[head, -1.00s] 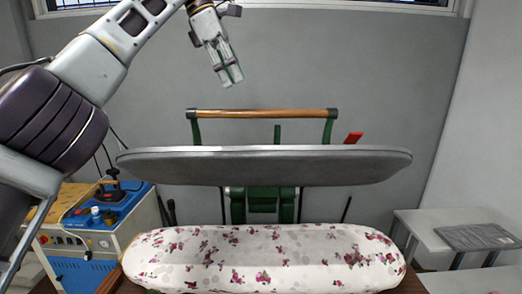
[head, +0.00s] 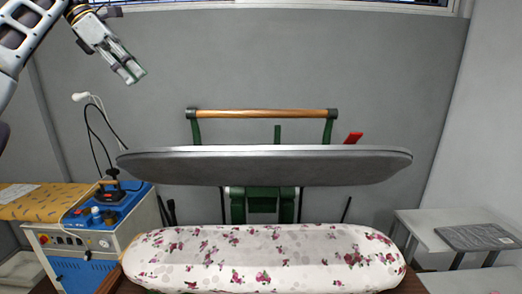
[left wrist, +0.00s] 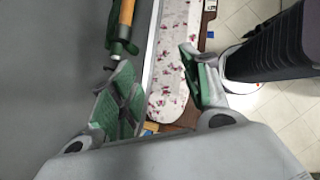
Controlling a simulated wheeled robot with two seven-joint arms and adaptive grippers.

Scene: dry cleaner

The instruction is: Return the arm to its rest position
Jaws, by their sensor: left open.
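My left gripper (head: 132,72) is at the upper left of the head view, raised in front of the grey wall. It is open and holds nothing. It is above and to the left of the pressing machine, apart from it. In the left wrist view the two fingers (left wrist: 160,95) are spread, with green pads and nothing between them. The press's upper plate (head: 265,165) is raised, with a wooden handle (head: 262,113) above it. The flowered lower board (head: 262,258) lies below. My right gripper is not in view.
A blue-topped steam unit with an iron (head: 110,194) stands at the left, beside a yellow-covered table (head: 40,203). A light table with a grey slab (head: 475,237) stands at the right. The space between my left gripper and the handle is clear.

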